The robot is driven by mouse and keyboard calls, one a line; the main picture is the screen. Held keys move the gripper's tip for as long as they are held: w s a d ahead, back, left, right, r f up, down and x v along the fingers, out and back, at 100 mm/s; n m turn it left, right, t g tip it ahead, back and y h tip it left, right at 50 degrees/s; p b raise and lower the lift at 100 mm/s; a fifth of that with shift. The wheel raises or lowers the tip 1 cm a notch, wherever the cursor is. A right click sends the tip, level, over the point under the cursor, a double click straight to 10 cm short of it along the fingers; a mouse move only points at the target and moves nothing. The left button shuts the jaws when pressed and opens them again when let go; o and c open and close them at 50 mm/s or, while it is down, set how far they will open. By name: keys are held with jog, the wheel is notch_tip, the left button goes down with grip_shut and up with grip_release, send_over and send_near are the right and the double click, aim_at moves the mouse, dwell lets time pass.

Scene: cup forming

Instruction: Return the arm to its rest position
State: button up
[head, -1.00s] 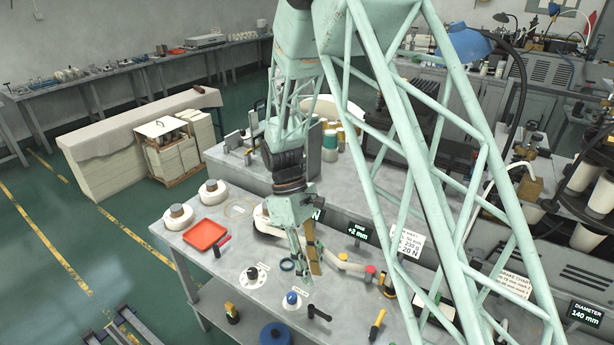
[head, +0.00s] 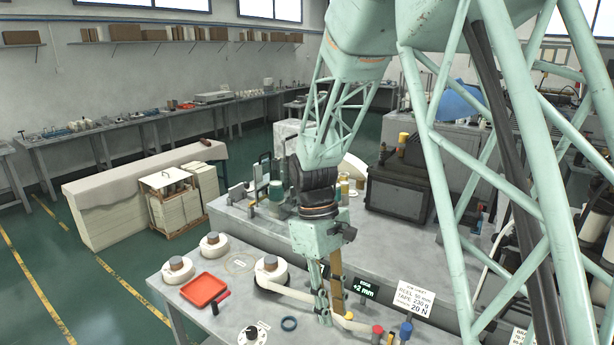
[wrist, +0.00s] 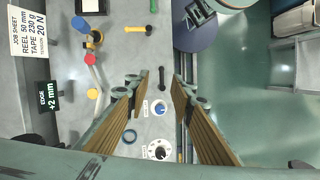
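My arm reaches down from the top of the head view and ends in my gripper (head: 331,310) above the grey bench (head: 210,332). In the wrist view my gripper (wrist: 160,88) has its two brown-padded fingers well apart. Nothing is held between them.
A red tray (head: 203,290) and white rolls (head: 175,270) stand on the bench's left. A job sheet sign (head: 414,303) and an edge display (head: 366,287) stand right of my gripper. A black lever (wrist: 161,75) and yellow-handled tool (wrist: 137,28) lie below. Open floor (wrist: 250,85) lies right.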

jog(key=s+d+r+m+t+y+b, duration=0.1)
jog(key=s+d+r+m+t+b, duration=0.1)
jog(key=s+d+r, duration=0.5)
jog(key=s+d+r+m+t+b, duration=0.1)
jog(key=s+d+r+m+b, duration=0.15)
jog(key=s+r, duration=0.4)
jog(key=s+d+r+m+t+b, duration=0.2)
jog(key=s, duration=0.6)
jog(key=s+d+r+m+t+b, duration=0.1)
jog(key=s+d+m+t+b, duration=0.1)
jog(key=s, duration=0.6)
jog(key=shift+d+r+m+y, duration=0.3)
jog(key=shift+d+r+m, duration=0.15)
jog(key=shift+d, duration=0.35)
